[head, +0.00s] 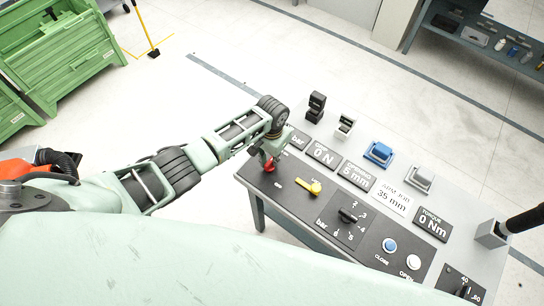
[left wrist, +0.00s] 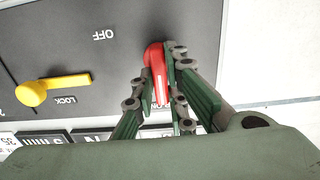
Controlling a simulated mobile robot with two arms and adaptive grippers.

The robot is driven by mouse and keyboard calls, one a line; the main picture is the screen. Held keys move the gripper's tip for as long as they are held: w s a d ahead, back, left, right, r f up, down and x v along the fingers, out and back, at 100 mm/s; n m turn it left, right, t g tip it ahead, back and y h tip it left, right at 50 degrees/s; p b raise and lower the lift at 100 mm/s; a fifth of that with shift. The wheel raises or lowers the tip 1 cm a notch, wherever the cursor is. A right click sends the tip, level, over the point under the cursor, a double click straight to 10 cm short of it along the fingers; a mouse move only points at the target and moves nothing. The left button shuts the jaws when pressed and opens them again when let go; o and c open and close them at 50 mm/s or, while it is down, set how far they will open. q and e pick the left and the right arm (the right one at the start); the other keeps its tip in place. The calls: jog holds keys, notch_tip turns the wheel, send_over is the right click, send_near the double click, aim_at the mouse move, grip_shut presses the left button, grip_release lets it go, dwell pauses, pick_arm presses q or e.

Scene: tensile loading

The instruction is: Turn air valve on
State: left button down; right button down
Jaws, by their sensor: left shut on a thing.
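The red valve handle (head: 269,167) is on the dark panel at the left end of the console, mostly covered by my left gripper (head: 266,158) in the head view. In the left wrist view the red handle (left wrist: 155,58) lies between the green fingers of the left gripper (left wrist: 163,88), which are shut on it. The handle points down in that view, away from its rounded red end. The word OFF is printed on the panel to the left of it. My right gripper is not in view.
A yellow lever (head: 315,187) marked LOCK sits beside the red handle; it also shows in the wrist view (left wrist: 52,87). A black knob (head: 348,215), a blue button (head: 389,245) and a white button (head: 413,262) follow. Display plates and small blocks line the back.

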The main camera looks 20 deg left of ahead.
pick_arm(q)
jog(key=shift+w, duration=0.1)
jog(key=c, duration=1.8)
grip_release()
jog(key=shift+o, duration=0.2)
jog(key=shift+r, duration=0.15)
notch_tip(320, 180, up, 12)
